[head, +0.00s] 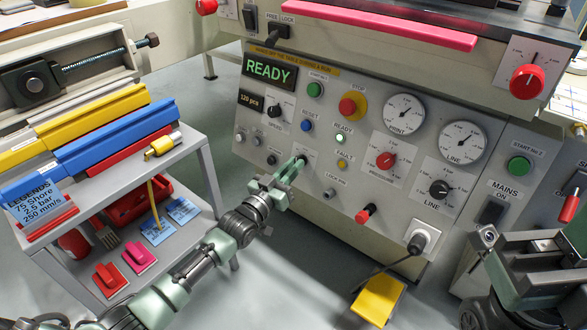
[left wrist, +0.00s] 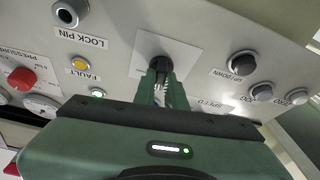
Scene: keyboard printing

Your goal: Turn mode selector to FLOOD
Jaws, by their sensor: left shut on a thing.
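The mode selector appears to be the black knob (left wrist: 160,64) on a white plate in the left wrist view; its lettering is hidden or unreadable. In the head view its white plate (head: 309,154) shows low on the panel, left of the FAULT lamp. My left gripper (head: 298,164) is shut on this knob, with a finger on either side of it in the left wrist view (left wrist: 163,82). The pointer's position is hidden. My right arm's end (head: 535,262) is at the lower right of the head view, away from the knob; its fingers are not clear.
Near the knob are the yellow FAULT lamp (head: 342,163), the lock pin (head: 329,194) and a red lever (head: 366,213). A plugged cable (head: 417,243) is lower right. A shelf cart (head: 190,148) with coloured bars stands left of my left arm. The display (head: 270,71) reads READY.

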